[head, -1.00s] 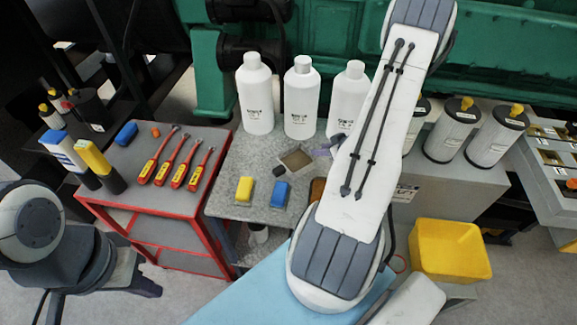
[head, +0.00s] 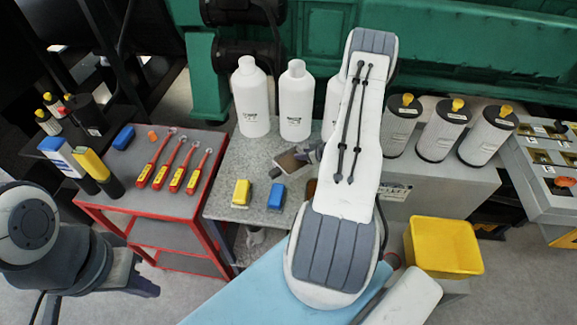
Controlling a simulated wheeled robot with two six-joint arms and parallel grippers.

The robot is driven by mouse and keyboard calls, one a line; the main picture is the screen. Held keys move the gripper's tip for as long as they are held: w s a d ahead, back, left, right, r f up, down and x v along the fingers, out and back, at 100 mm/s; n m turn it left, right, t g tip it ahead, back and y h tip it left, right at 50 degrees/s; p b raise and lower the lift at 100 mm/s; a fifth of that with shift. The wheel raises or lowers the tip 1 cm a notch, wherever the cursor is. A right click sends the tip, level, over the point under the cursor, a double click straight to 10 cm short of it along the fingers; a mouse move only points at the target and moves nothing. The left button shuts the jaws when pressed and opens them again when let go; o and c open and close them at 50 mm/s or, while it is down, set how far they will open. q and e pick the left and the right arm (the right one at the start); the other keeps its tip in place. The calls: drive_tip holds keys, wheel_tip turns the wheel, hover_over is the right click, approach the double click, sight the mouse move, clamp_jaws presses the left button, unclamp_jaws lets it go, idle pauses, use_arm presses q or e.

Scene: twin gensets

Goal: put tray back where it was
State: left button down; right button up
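A small flat brown-grey tray (head: 289,160) is at the grey speckled worktop (head: 232,178), in front of the white bottles. My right gripper (head: 311,154) is at the tray's right edge, partly hidden by my own white arm. I cannot tell whether its fingers are closed on the tray, or whether the tray rests on the worktop or is slightly raised. My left gripper (head: 146,287) is at the lower left, over the floor, away from everything; its fingers are too small and dark to judge.
White bottles (head: 252,98) stand behind; one is partly hidden by my arm. A yellow block (head: 241,192) and a blue block (head: 276,196) lie in front. A red-framed cart (head: 140,200) holds red-yellow tools. Grey canisters (head: 441,132) and a yellow bin (head: 443,246) are right.

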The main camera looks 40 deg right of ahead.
clamp_jaws()
idle(1.3)
